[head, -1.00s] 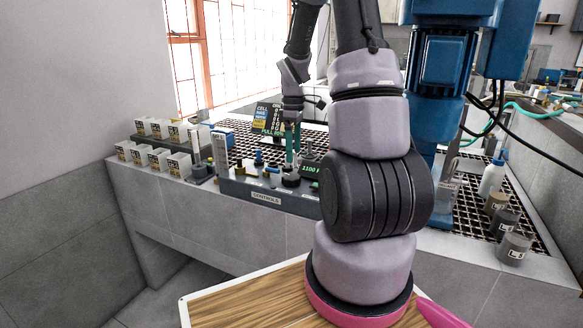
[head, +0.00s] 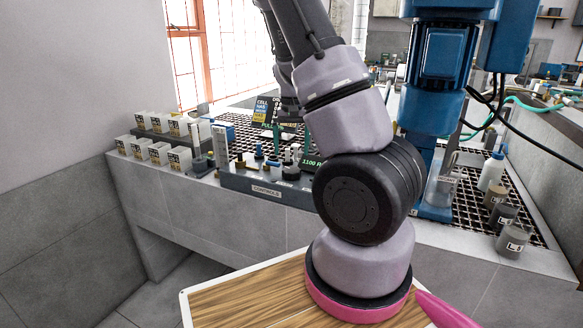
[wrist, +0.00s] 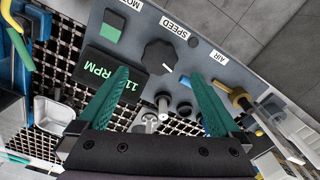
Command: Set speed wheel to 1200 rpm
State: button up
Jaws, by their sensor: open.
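The speed wheel is a black lobed knob (wrist: 158,57) with a white mark, beside the SPEED label on the grey control panel (wrist: 215,55). In the head view the wheel (head: 291,172) is on top of the panel. The display (head: 311,163) reads 1100 with its unit partly hidden by my arm; in the wrist view the display (wrist: 101,78) shows only "11" and "RPM", partly covered by a finger. My gripper (wrist: 160,88) has its green fingers wide apart and empty, on either side of the wheel in the picture. The gripper (head: 290,135) is above the panel, apart from the wheel.
A green square button (wrist: 112,28) is beside the motor label. White boxes (head: 158,153) stand left; a blue machine (head: 440,75) stands behind my arm at right.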

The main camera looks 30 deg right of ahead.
aim_at(291, 169)
notch_tip(291, 169, down, 7)
dwell(0.3)
jog(key=c, duration=1.3)
jog(key=shift+m, duration=1.6)
jog(key=o, duration=1.3)
notch_tip(291, 169, up, 11)
